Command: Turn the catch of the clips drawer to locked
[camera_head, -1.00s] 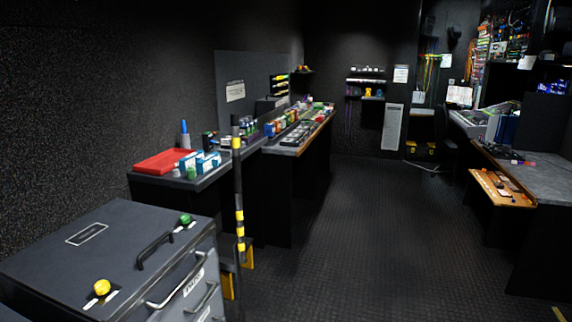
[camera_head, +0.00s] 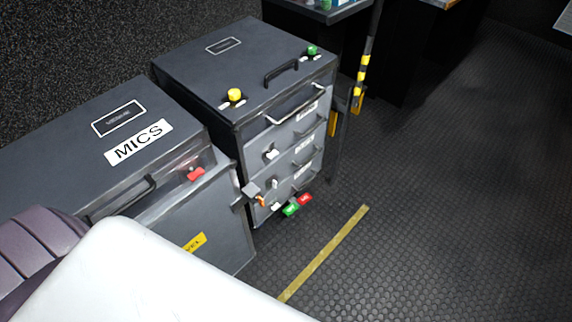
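A dark grey drawer cabinet (camera_head: 225,75) stands at the upper middle. Its front has several stacked drawers with white labels (camera_head: 307,112), too small to read, so I cannot tell which is the clips drawer. Small pale catches (camera_head: 271,154) sit at the left side of the drawer fronts. I cannot make out their turn positions. Neither of my grippers is in view.
A case marked MICS (camera_head: 138,142) stands left of the cabinet, with a red latch (camera_head: 196,174) and a grey front panel (camera_head: 205,220). A yellow floor strip (camera_head: 325,252) lies in front. A black-and-yellow pole (camera_head: 363,68) stands behind right. The floor at right is clear.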

